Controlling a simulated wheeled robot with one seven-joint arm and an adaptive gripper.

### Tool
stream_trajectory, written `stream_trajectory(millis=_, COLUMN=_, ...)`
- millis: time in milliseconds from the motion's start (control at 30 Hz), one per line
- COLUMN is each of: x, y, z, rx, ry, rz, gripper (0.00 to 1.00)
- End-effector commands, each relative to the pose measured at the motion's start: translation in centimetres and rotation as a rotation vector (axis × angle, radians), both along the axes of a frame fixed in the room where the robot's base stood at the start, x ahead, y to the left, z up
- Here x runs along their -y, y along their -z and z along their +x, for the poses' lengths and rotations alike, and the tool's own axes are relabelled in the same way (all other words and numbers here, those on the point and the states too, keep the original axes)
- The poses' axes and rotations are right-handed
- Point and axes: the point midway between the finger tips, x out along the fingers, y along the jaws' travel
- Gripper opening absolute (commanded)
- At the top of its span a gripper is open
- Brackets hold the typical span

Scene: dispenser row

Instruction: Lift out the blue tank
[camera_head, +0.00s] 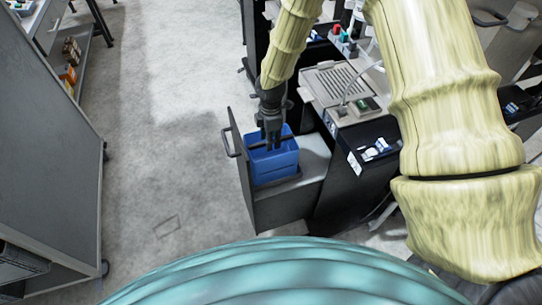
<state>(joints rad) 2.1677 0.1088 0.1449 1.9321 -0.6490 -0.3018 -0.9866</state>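The blue tank (275,166) stands upright in the pulled-out drawer (314,150) of a dark cabinet. It is an open-topped box, and a dark bar that looks like its handle (257,145) crosses near its top. My gripper (272,145) points down over the tank's open top, with its fingers at the level of the bar. The fingers hide part of the bar and the tank's inside. I cannot tell whether they close on the bar or only stand around it.
The drawer front (238,165) with its handle stands to the left of the tank. A dispenser with a slotted drip tray (336,84) is on the cabinet, close to the right of my arm. Grey floor (185,120) lies clear to the left, up to a grey shelf unit (45,140).

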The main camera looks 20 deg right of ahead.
Motion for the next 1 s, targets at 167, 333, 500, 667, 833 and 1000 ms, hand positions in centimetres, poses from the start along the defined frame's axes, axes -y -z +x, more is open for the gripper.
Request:
stream_trajectory(millis=167, x=0.0, y=1.5, z=0.0, rx=0.000, ry=0.000, rz=-0.001, gripper=0.38)
stream_trajectory(millis=333, x=0.0, y=2.1, z=0.0, rx=0.000, ry=0.000, rz=0.000, gripper=0.38)
stream_trajectory(millis=500, x=0.0, y=2.1, z=0.0, rx=0.001, ry=0.000, rz=0.000, gripper=0.38)
stream_trajectory(millis=667, x=0.0, y=2.1, z=0.0, rx=0.001, ry=0.000, rz=0.000, gripper=0.12)
stream_trajectory(millis=833, x=0.0, y=2.1, z=0.0, rx=0.000, ry=0.000, rz=0.000, gripper=0.00)
stream_trajectory(millis=1000, x=0.0, y=2.0, z=0.0, rx=0.001, ry=0.000, rz=0.000, gripper=0.00)
